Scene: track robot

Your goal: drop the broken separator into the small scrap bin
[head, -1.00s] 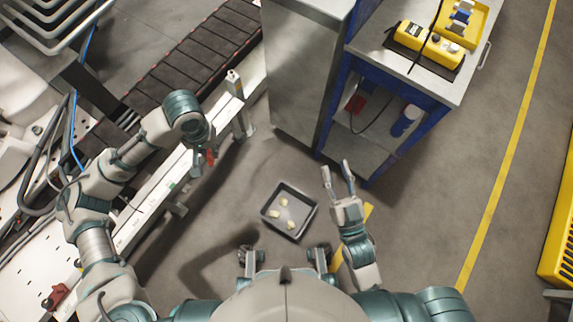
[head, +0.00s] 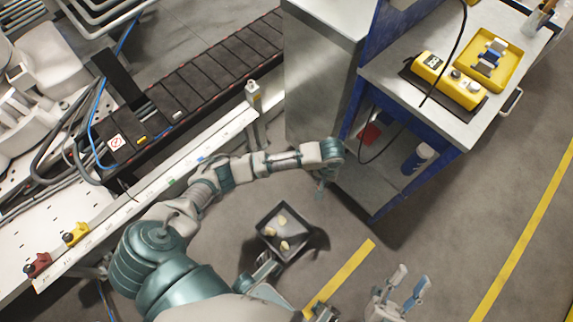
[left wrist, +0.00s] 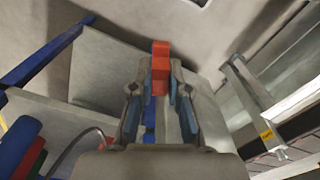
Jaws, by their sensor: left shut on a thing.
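The broken separator looks like the red piece (left wrist: 160,66) in the left wrist view, upright between my left fingertips. My left gripper (left wrist: 160,88) is shut on it. In the head view my left gripper (head: 321,182) hangs at the end of the outstretched arm, just past the upper right of the small scrap bin. The red piece cannot be made out there. The scrap bin (head: 262,231) is a small dark open box on the floor with a few pale pieces inside. My right gripper (head: 409,281) is open and empty at the lower right, over the floor.
A blue-framed workbench (head: 440,118) stands close right of my left gripper, with a yellow control box (head: 448,81) and yellow tray (head: 515,65) on top. A grey cabinet (head: 318,80) adjoins it. A conveyor (head: 215,75) runs behind my left arm. The floor at right is clear.

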